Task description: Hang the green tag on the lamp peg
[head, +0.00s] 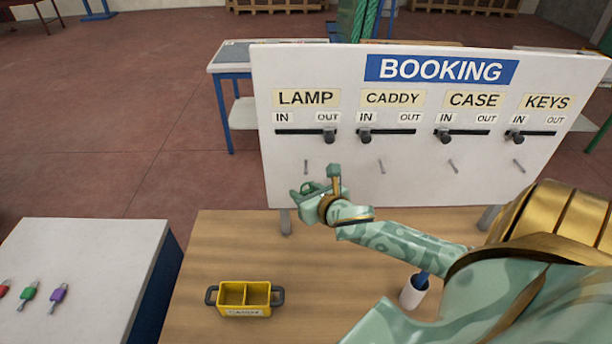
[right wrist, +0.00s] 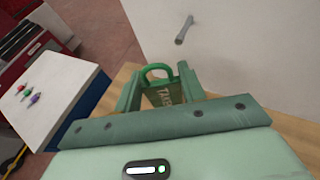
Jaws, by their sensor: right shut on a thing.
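The green tag (right wrist: 163,90) has a loop at its top and printed letters on its face. My right gripper (right wrist: 160,80) is shut on it, with a finger at each side and the loop standing free beyond them. In the head view my right gripper (head: 312,190) is in front of the white board, just below the lamp peg (head: 306,167). The tag is hard to tell from the gripper there. A bare peg (right wrist: 184,29) shows in the right wrist view, above and right of the loop, apart from it. My left gripper is out of view.
The booking board (head: 410,185) has sliders: LAMP's (head: 330,136) at OUT, the others at IN. A yellow caddy (head: 244,299) and a white cup (head: 413,292) stand on the wooden table (head: 215,255). Red, green and purple small items lie on the white cabinet (head: 85,245).

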